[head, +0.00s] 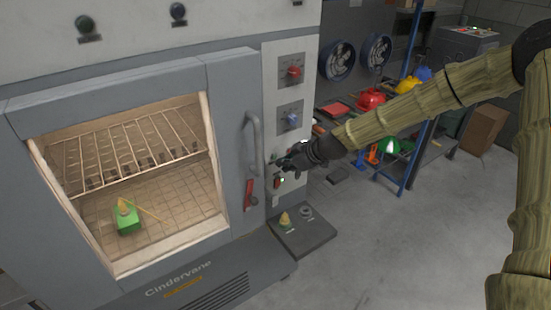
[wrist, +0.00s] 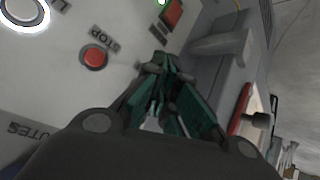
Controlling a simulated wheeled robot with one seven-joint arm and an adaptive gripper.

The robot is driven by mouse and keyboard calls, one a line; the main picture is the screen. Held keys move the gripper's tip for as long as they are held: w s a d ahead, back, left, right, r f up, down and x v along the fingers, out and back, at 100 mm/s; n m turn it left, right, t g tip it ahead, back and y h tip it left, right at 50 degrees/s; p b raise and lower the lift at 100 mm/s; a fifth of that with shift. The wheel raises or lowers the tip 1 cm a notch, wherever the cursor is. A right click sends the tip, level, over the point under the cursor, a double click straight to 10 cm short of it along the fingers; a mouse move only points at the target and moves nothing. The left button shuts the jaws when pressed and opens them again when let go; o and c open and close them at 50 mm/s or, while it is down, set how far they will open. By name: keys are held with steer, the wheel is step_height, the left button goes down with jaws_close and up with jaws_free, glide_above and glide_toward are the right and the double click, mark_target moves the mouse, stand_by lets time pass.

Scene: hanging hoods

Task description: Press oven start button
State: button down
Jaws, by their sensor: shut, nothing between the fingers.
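The grey oven (head: 180,70) stands at the left in the head view, with its control panel (head: 288,140) on the right of the door. My gripper (head: 284,165) is at the lower part of this panel, shut and empty. In the wrist view its fingertips (wrist: 168,66) are together in front of the panel face; I cannot tell whether they touch it. A red button (wrist: 94,57) labelled STOP is left of the fingertips. A red switch (wrist: 174,13) is above them beside a green light (wrist: 162,2). I cannot make out a start button; the fingers hide part of the panel.
The oven door handle (head: 254,130) and a red lever (head: 249,194) are left of my gripper. A small ledge (head: 304,234) with small objects juts out below. A blue shelf rack (head: 410,120) stands behind my arm.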

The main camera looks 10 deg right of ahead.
steer(key=shift+w, duration=0.15)
steer(key=shift+w+a+b, duration=0.15)
steer(key=shift+w+b, duration=0.1)
steer(key=shift+b, duration=0.05)
steer(key=shift+w+a, duration=0.15)
steer(key=shift+w, duration=0.2)
stand_by(1.0)
steer(key=shift+s, duration=0.15)
steer(key=shift+s+d+b, duration=0.3)
steer(key=shift+s, duration=0.3)
steer(key=s, duration=0.1)
steer(key=s+d, duration=0.1)
steer(key=s, duration=0.2)
steer(key=shift+s+d, duration=0.35)
stand_by(0.4)
stand_by(0.4)
